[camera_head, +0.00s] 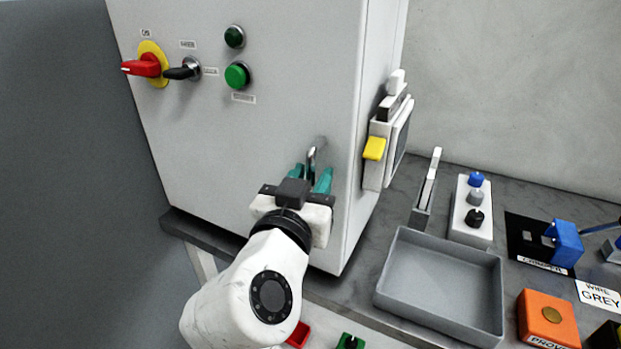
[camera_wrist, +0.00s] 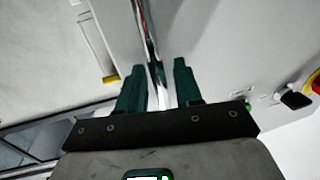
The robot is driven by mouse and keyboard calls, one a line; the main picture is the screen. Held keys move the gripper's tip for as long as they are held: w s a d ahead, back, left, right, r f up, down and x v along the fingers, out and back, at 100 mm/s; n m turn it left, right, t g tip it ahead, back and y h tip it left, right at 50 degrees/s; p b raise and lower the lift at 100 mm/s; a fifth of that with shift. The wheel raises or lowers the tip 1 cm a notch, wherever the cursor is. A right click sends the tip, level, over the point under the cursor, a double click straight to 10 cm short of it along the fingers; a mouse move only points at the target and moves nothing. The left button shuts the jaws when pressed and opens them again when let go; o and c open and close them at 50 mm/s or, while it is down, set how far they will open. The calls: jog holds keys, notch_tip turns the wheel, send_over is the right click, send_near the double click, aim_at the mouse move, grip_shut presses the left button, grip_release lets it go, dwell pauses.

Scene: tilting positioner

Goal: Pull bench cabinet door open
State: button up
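The bench cabinet (camera_head: 255,130) is a large light grey box, its front door closed as far as I can see. Its handle (camera_head: 314,150) is a shiny vertical metal bar near the front's right edge; it also shows in the wrist view (camera_wrist: 147,30). My gripper (camera_head: 311,178) has teal fingers and is at the handle's lower part. In the wrist view my gripper (camera_wrist: 160,78) has its fingers apart, one on each side of the bar. A gap shows at the right finger; the left finger is very close, and I cannot tell whether it touches.
The door carries a red rotary switch (camera_head: 142,66), a black selector (camera_head: 184,69) and a green button (camera_head: 237,75). A pendant with a yellow part (camera_head: 374,148) hangs on the cabinet's right side. A grey tray (camera_head: 440,256) and a white button box (camera_head: 464,232) stand right on the bench.

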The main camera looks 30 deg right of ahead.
grip_shut()
dwell(0.4)
